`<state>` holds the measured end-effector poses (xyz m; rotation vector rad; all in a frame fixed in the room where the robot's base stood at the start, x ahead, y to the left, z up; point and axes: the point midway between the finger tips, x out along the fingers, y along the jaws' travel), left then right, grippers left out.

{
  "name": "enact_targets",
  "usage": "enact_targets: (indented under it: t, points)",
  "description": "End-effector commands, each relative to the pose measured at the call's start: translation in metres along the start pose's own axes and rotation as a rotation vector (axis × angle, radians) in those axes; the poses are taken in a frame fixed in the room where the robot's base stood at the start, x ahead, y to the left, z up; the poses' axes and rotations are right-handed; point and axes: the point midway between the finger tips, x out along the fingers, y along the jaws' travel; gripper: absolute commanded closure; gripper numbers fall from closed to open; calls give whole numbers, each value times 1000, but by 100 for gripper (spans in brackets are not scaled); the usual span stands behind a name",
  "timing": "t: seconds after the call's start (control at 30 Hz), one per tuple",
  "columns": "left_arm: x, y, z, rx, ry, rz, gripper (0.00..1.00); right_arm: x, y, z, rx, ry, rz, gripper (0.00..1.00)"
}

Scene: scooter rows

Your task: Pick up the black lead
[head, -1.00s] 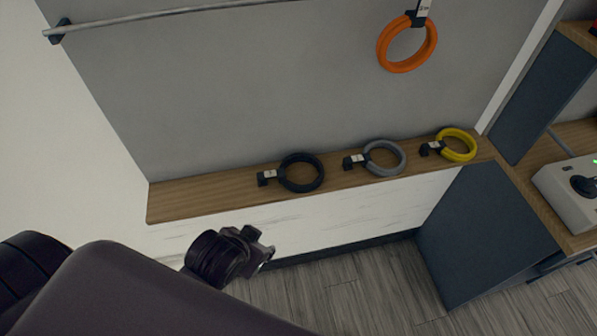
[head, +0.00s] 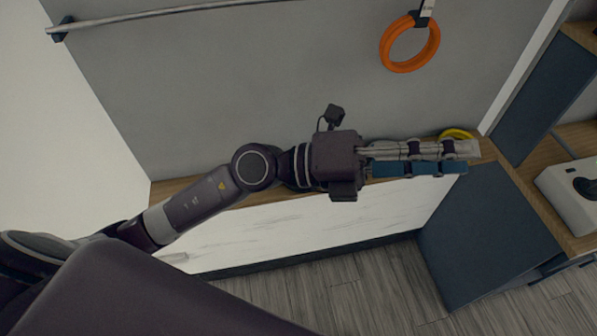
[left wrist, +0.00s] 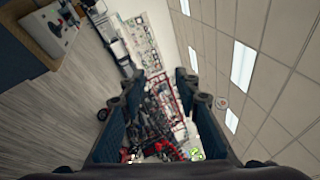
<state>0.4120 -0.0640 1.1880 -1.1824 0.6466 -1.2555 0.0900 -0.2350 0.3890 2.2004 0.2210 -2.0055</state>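My left gripper (head: 468,158) reaches in from the left across the wooden ledge (head: 170,192), its fingers pointing right. In the left wrist view its fingers (left wrist: 158,90) stand apart with nothing between them, so it is open and empty. The black lead, a coiled ring seen on the ledge earlier, is now hidden behind my left wrist and gripper body. My right gripper is not in view.
A yellow coil (head: 457,134) shows partly beyond the fingers; the grey coil is hidden behind them. An orange coil (head: 409,46) hangs on the wall. A metal rail (head: 150,17) runs along the upper left. A dark blue panel (head: 487,230) stands at the right.

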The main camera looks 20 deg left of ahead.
Motion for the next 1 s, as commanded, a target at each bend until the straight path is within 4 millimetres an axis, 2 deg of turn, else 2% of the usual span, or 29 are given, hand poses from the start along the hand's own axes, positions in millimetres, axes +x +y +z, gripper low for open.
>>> enact_targets:
  t: [0.03,0.1,0.17,0.23,0.3,0.4,0.5,0.63,0.73,1.0]
  points:
    - [-1,22,-16,85,105,96,70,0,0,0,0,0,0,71]
    - [-12,60,-35,193,246,254,70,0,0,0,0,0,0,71]
    - [-31,96,-41,277,351,405,70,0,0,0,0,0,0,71]
    - [-63,137,-36,364,452,600,70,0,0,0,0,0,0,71]
    - [-102,170,-19,437,524,800,70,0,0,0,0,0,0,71]
    - [-158,200,14,507,579,1063,70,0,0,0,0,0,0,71]
    - [-204,210,44,544,595,1265,70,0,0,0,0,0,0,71]
    - [-238,212,66,560,594,1410,70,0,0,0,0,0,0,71]
    - [-245,217,70,559,593,1444,70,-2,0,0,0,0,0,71]
    - [-243,246,67,557,596,1443,70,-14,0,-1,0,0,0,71]
